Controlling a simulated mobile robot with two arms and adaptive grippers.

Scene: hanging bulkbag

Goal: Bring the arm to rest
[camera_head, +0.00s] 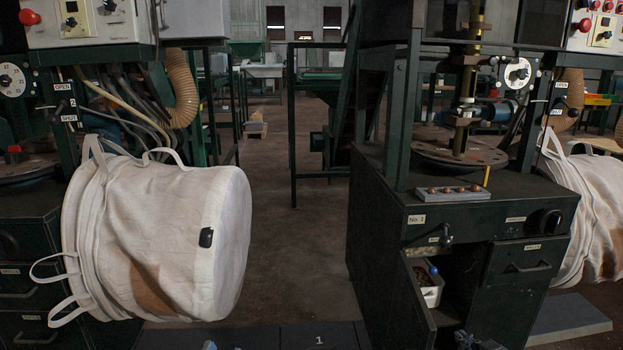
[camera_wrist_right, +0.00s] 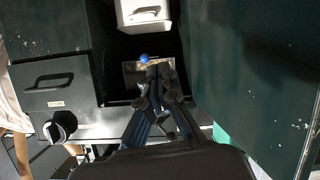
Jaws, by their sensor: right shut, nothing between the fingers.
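My right gripper (camera_wrist_right: 156,76) is shut and empty in the right wrist view. It points toward the open cupboard of the dark green machine cabinet (camera_head: 385,215). In the head view the right gripper (camera_head: 466,341) shows only at the bottom edge, below the cupboard opening. A small grey piece at the bottom edge, left of centre, may be the tip of my left gripper (camera_head: 208,345); its jaws cannot be made out.
The cupboard door (camera_head: 417,295) stands open, close to my right gripper. Large white bulk bags (camera_head: 160,240) hang at the left and far right. Floor between the machines is clear.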

